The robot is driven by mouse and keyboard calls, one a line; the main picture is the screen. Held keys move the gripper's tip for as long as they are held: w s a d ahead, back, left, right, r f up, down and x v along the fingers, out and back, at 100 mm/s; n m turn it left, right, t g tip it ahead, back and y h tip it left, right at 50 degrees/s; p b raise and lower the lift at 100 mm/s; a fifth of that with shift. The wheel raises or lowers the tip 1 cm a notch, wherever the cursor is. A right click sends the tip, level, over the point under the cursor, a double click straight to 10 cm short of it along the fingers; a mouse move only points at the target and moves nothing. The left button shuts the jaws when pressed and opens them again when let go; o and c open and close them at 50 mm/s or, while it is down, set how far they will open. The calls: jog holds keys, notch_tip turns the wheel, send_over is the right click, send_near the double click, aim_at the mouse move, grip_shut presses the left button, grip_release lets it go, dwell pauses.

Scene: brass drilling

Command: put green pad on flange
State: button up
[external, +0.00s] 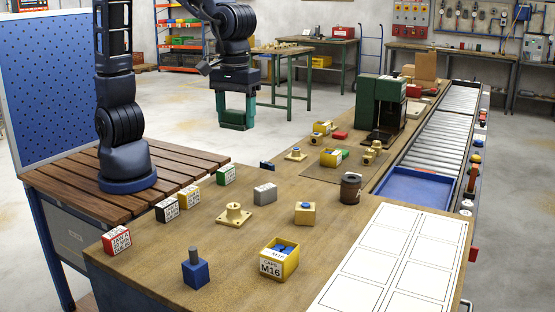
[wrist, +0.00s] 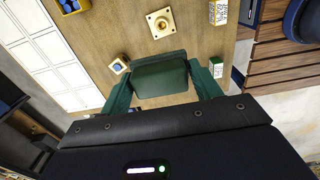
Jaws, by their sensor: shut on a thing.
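My gripper (external: 236,107) hangs in the air in the external view, above and beyond the bench's far left part. Its two green fingers are shut on a dark green pad (wrist: 160,80), held between them in the wrist view. The pad also shows at the bottom of the fingers in the external view (external: 237,122). The brass flange (external: 234,214) sits on the wooden bench, with a square base and a raised round collar. In the wrist view the flange (wrist: 160,22) is beyond the pad, apart from it, and nothing lies on it.
A grey block (external: 265,192), a yellow block (external: 305,213) and an M16 bin (external: 279,259) stand near the flange. A green machine (external: 378,105) stands farther back.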

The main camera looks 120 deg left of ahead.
aim_at(233, 206)
jog(key=shift+s+d, duration=0.4)
jog(key=shift+d, duration=0.3)
notch_tip(233, 206, down, 20)
jog(key=shift+r, duration=0.1)
jog(key=o, duration=0.9)
jog(key=shift+o, duration=0.5)
